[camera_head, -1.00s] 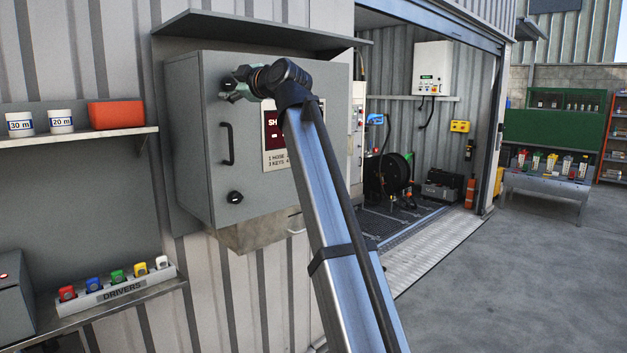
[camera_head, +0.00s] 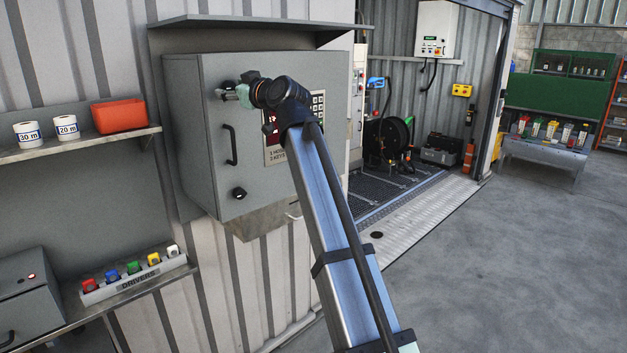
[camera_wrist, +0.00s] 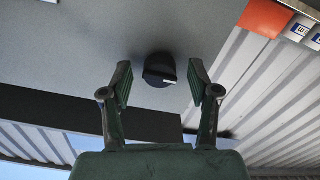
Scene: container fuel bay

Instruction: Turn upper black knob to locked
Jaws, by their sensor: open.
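The upper black knob (camera_wrist: 160,70) shows in the wrist view on the grey cabinet face. It is round, with a white mark toward its lower right side. My gripper (camera_wrist: 160,78) is open, its two green fingers on either side of the knob with gaps; I cannot tell how deep they reach around it. In the head view my gripper (camera_head: 234,95) is at the upper left of the grey cabinet door (camera_head: 262,185) and largely hides the upper knob. A lower black knob (camera_head: 239,193) is in plain sight below the black door handle (camera_head: 231,145).
A hood (camera_head: 260,22) juts out above the cabinet. A keypad panel (camera_head: 273,155) on the door is partly behind my arm.

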